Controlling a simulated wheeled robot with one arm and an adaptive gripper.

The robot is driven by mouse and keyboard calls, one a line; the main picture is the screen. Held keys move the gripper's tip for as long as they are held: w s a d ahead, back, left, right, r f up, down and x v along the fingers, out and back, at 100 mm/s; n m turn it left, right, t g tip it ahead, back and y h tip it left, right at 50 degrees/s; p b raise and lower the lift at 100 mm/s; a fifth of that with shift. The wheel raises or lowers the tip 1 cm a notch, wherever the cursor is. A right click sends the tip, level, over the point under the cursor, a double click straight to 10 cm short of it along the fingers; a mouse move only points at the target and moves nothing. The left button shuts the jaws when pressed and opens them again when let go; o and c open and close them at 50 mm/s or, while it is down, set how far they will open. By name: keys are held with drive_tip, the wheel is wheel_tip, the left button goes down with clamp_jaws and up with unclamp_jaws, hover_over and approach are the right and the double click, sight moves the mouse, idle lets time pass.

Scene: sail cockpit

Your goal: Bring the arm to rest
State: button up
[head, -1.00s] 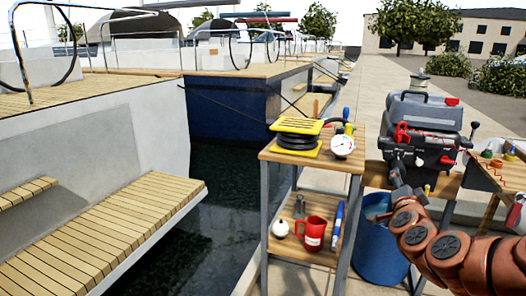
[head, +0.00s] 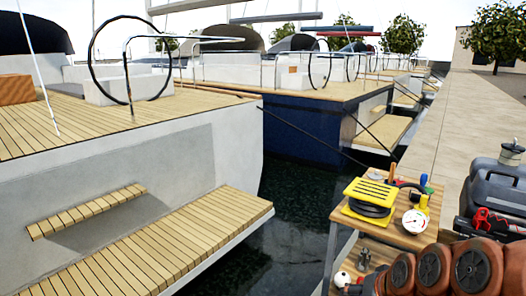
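My reddish-brown arm with dark round joint caps crosses the bottom right corner of the head view. It lies in front of the lower part of a small wooden stand (head: 398,236). I cannot make out my gripper or its fingertips in this view. Whether it holds anything does not show.
The stand carries a yellow reel with black hose (head: 369,197), a white-faced gauge (head: 415,221) and small bottles. Dark water (head: 300,185) separates the quay (head: 460,120) from a moored boat with a slatted step (head: 180,240).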

drive_tip(key=s+a+r+n+g+h+p, duration=0.1)
drive_tip(key=s+r+g+p, duration=0.3)
drive_tip(key=s, duration=0.8)
drive_tip(key=s+a+r+n+g+p, duration=0.2)
drive_tip(key=s+r+g+p, duration=0.2)
drive_tip(key=s+r+p, duration=0.3)
drive_tip(key=s+r, duration=0.1)
drive_tip(key=s, duration=0.4)
drive_tip(key=shift+a+r+g+h+p, duration=0.2)
drive_tip(key=shift+r+g+h+p, duration=0.1)
drive_tip(key=shift+h, duration=0.1)
